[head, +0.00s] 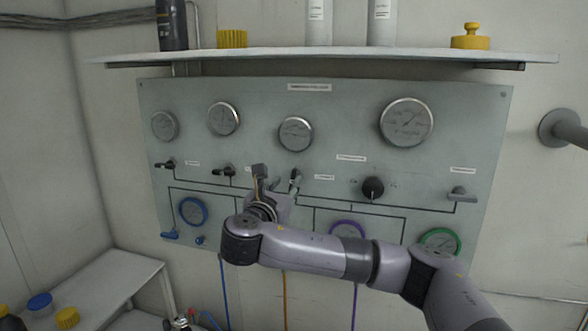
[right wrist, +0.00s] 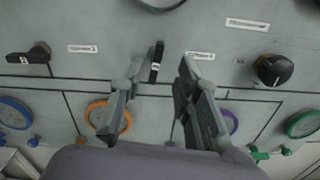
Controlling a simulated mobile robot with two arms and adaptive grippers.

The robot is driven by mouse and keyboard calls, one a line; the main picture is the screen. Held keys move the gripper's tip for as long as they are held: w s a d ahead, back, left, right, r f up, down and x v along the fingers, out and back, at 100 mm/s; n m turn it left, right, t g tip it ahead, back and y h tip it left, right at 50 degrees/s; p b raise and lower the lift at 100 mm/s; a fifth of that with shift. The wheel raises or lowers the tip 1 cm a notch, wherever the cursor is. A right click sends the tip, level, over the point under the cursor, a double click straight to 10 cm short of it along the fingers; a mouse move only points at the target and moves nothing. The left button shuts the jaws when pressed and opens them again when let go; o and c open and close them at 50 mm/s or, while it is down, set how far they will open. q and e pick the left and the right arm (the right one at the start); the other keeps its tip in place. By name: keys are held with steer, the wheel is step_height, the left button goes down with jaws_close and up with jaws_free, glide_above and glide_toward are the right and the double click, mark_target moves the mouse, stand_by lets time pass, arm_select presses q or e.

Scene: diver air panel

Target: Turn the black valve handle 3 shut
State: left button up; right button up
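Black valve handle 3 (right wrist: 157,58) shows in the right wrist view as a slim black lever with a small white tag, standing upright across the panel's horizontal line. My right gripper (right wrist: 163,76) is open, with one finger on each side of the handle. The handle looks nearer the left finger; I cannot tell whether they touch. In the head view my right gripper (head: 277,178) is at the panel's middle and mostly hides the handle. My left gripper is not in view.
The grey panel (head: 335,95) carries several gauges. Handle 2 (right wrist: 28,56) lies horizontal to the left, and a round black knob (right wrist: 273,69) is to the right. Orange (right wrist: 98,113) and purple (right wrist: 231,122) rings sit below. A shelf (head: 330,58) juts out above the panel.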

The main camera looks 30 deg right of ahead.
mark_target(294, 174)
steer(key=p+x, duration=0.2)
steer(key=x, duration=0.4)
steer(key=shift+w+d+r, duration=0.15)
steer(key=shift+w+d, duration=0.1)
steer(key=shift+p+x, duration=0.3)
steer(key=shift+x, duration=0.5)
jaws_close()
